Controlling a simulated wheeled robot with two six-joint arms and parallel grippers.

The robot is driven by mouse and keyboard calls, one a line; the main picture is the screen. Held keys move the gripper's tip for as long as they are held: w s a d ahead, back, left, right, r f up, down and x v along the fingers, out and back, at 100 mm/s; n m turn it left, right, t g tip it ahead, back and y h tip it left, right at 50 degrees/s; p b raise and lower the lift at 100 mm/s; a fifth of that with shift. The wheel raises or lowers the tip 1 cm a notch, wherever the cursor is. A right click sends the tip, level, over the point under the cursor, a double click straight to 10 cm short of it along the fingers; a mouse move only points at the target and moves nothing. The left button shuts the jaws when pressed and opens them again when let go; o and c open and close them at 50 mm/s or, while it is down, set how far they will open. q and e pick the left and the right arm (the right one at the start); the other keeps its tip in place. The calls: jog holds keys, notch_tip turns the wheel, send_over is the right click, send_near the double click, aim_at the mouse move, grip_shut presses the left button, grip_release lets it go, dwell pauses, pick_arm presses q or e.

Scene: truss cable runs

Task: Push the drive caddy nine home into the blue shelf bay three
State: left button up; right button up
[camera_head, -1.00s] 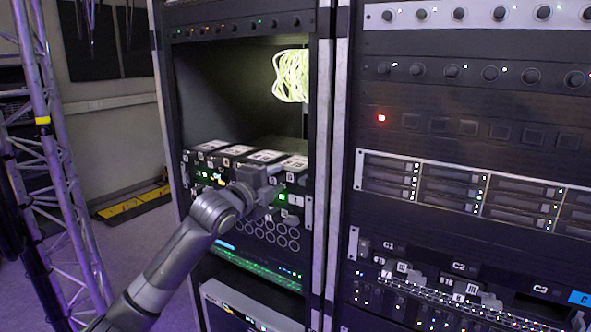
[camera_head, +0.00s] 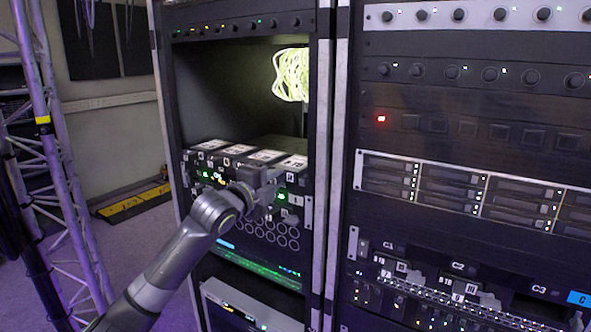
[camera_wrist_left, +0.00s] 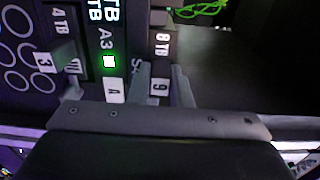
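Drive caddy nine (camera_wrist_left: 159,88) shows its white "9" label in the left wrist view, with an "8 TB" label (camera_wrist_left: 162,42) above it. My left gripper (camera_wrist_left: 160,76) has one finger on each side of this caddy and appears closed on it. In the head view the left gripper (camera_head: 270,181) is at the front of the left rack's caddy row and hides most of the caddy. An "A3" marking (camera_wrist_left: 106,40) and a lit green light (camera_wrist_left: 109,62) are beside the caddy. How deep the caddy sits cannot be told. My right gripper is not in view.
Several caddies with white top labels (camera_head: 240,149) stand in the left rack, with open space above. Pale green cables (camera_head: 291,75) hang at the back. A rack post (camera_head: 323,160) is just right of the gripper. A blue "C" tag (camera_head: 579,298) is on the right rack.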

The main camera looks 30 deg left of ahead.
pick_arm(q)
grip_shut()
jog(key=shift+s, duration=0.2)
jog(key=shift+s+a+r+p, duration=0.1)
jog(key=shift+s+p, duration=0.25)
jog(key=shift+s, duration=0.3)
jog(key=shift+s, duration=0.15)
jog(key=s+p, duration=0.3)
jog(key=s, duration=0.7)
jog(key=shift+a, duration=0.35)
